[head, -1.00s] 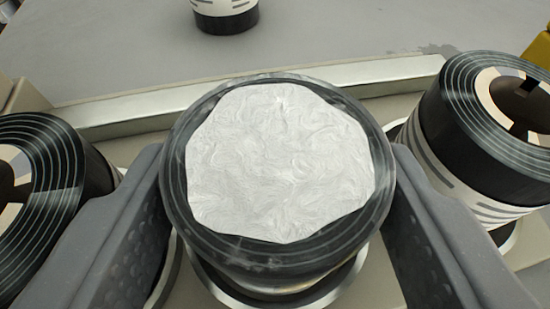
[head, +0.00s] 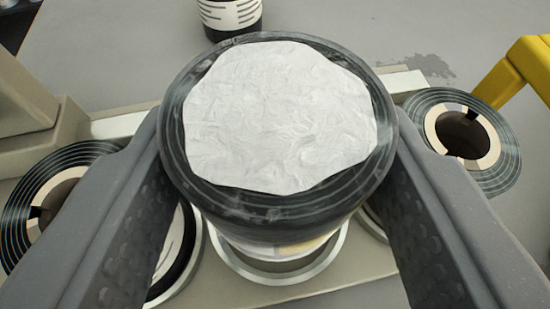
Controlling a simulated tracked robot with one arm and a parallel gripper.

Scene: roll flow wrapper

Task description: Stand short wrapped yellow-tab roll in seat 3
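A roll (head: 280,120) with crumpled white wrap on its top, a dark rim and a pale lower side is between the fingers of my gripper (head: 280,150). Both fingers press against its sides, and it is upright or nearly so. A small yellow patch (head: 303,246) shows low on its side. A metal seat ring (head: 285,277) lies below the roll, with a gap showing between them. The roll hides most of the ring's inside. I cannot read any seat number.
A roll with an open core (head: 25,215) stands at left, and another (head: 500,165) at right. A roll (head: 230,18) stands on the grey surface behind. A pale strip (head: 120,124) edges the seat base. A beige block (head: 25,100) is at left, a yellow frame (head: 525,70) at right.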

